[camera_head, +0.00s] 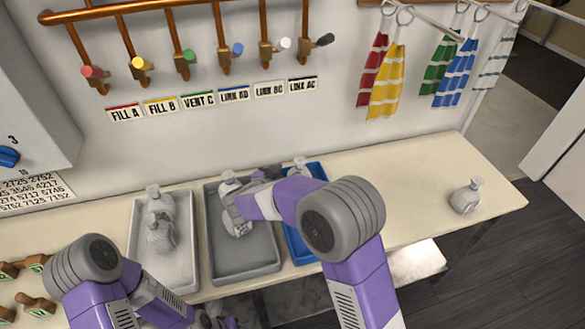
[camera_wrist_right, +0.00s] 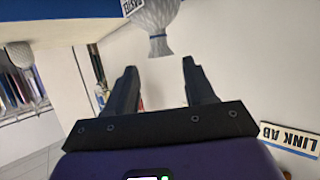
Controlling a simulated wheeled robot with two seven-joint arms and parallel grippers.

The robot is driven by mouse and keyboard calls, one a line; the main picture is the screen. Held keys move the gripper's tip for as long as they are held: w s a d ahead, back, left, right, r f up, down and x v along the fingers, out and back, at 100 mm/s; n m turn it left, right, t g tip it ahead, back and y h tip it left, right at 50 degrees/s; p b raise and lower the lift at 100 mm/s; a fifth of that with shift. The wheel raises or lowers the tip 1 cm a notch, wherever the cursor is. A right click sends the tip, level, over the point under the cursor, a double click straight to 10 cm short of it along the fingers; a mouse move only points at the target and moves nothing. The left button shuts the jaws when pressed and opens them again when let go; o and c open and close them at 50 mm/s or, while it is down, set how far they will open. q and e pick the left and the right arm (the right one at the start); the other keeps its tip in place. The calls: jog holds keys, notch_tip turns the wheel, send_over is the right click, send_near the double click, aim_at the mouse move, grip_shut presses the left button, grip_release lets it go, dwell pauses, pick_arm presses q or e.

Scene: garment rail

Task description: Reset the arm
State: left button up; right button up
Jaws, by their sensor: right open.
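My right arm reaches across the trays in the head view. Its gripper (camera_head: 268,172) is over the table's back side, near the blue tray, partly hidden by the arm. In the right wrist view the two fingers (camera_wrist_right: 160,66) are apart with nothing between them. A pale bottle (camera_wrist_right: 154,28) shows just beyond the fingertips, apart from them. My left arm is folded at the lower left of the head view, and its fingers do not show.
A white tray (camera_head: 133,240) and a grey tray (camera_head: 213,264) hold bottles; a blue tray (camera_head: 300,250) stands beside them. A lone bottle (camera_head: 467,197) stands at the right. Valves on copper pipe (camera_head: 160,5) and striped towels (camera_head: 388,82) hang behind. The table (camera_head: 400,185) has free room right of the trays.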

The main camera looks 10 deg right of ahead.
jog(key=shift+s+a+r, duration=0.15)
jog(key=shift+s+a, duration=0.1)
jog(key=shift+s, duration=0.1)
jog(key=shift+r, duration=0.1)
